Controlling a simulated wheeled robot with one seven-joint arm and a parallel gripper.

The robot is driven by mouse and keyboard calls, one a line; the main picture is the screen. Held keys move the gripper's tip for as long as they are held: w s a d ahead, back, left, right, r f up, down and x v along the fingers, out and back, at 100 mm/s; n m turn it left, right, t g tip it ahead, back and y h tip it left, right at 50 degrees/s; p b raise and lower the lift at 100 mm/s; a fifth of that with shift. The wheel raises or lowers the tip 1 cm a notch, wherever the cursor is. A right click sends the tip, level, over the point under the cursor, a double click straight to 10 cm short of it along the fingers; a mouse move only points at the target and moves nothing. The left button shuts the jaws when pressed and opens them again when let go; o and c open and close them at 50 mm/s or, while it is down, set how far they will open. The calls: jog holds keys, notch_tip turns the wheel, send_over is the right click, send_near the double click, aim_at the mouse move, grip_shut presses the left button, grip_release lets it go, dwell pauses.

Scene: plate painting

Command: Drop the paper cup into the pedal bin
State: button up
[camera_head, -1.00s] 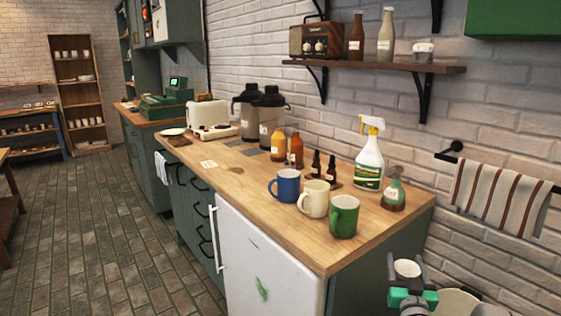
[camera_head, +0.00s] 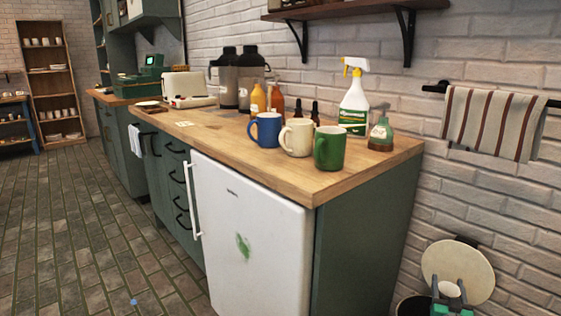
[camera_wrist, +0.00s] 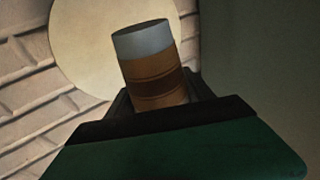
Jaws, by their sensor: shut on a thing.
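The paper cup (camera_wrist: 152,75), with a brown banded sleeve and a pale grey end, is held between the jaws of my gripper (camera_wrist: 158,103). In the head view my gripper (camera_head: 449,290) is at the bottom right, with the pale cup between its fingers. The pedal bin (camera_head: 408,308) stands low by the wall, partly cut off by the frame edge. Its round cream lid (camera_head: 440,257) is raised, behind the gripper. The lid also fills much of the wrist view's background (camera_wrist: 85,45). How far the cup is above the bin opening cannot be told.
A wooden counter (camera_head: 300,182) with a white fridge front (camera_head: 240,240) stands left of the bin. Blue, cream and green mugs (camera_head: 329,148) and a spray bottle (camera_head: 354,100) stand on it. A striped towel (camera_head: 490,122) hangs on the wall above the bin.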

aim_at(445, 291)
jog(key=shift+f+b, duration=0.5)
jog(key=shift+f, duration=1.1)
jog(key=o, duration=1.4)
jog(key=p+v, duration=0.1)
jog(key=v, duration=0.7)
